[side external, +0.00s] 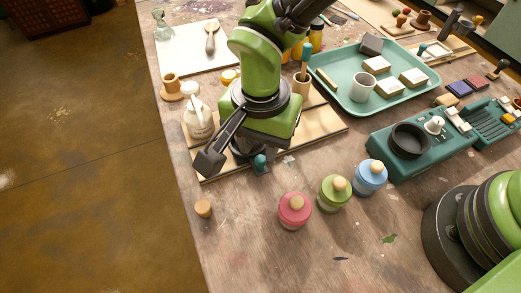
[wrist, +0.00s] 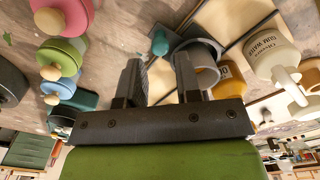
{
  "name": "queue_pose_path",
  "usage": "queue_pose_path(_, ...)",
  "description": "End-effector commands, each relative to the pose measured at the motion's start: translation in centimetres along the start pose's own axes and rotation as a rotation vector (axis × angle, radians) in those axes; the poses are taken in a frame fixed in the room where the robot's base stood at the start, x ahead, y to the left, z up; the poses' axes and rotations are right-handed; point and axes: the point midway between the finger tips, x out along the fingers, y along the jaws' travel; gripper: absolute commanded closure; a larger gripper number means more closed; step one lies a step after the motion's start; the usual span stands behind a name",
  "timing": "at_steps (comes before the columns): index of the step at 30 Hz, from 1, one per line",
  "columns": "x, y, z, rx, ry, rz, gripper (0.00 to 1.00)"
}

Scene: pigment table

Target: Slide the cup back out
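In the side view my gripper's tips are mostly hidden behind my own arm, and so is this cup. A teal knob (side external: 260,161) stands beside them; it also shows in the wrist view (wrist: 160,42). Another cup, white (side external: 362,88), stands on the teal tray.
Pink (side external: 294,211), green (side external: 334,194) and blue (side external: 369,178) jars stand on the near side. A white bottle (side external: 198,121) and a brush pot (side external: 301,84) flank my arm. The teal tray (side external: 331,94) lies behind. A cork (side external: 203,208) sits near the left edge.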

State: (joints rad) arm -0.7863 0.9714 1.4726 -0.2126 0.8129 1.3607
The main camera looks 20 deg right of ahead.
Motion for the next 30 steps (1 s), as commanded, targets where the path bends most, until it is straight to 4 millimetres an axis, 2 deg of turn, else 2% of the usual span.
queue_pose_path(3, 1.9, 0.1, 0.0, 0.0, -0.001, 0.003, 0.69)
queue_pose_path(6, 2.8, 0.0, 0.0, 0.0, 0.0, 0.001, 0.69)
queue_pose_path(17, 3.4, 0.0, 0.0, 0.0, 0.0, -0.002, 0.69)
queue_pose_path(21, 3.4, 0.0, 0.0, 0.0, 0.0, -0.002, 0.99)
queue_pose_path(26, 3.4, 0.0, -0.1, 0.0, 0.0, -0.001, 1.0)
queue_pose_path(30, 3.3, 0.9, -1.1, 0.002, -0.001, 0.0, 1.0)
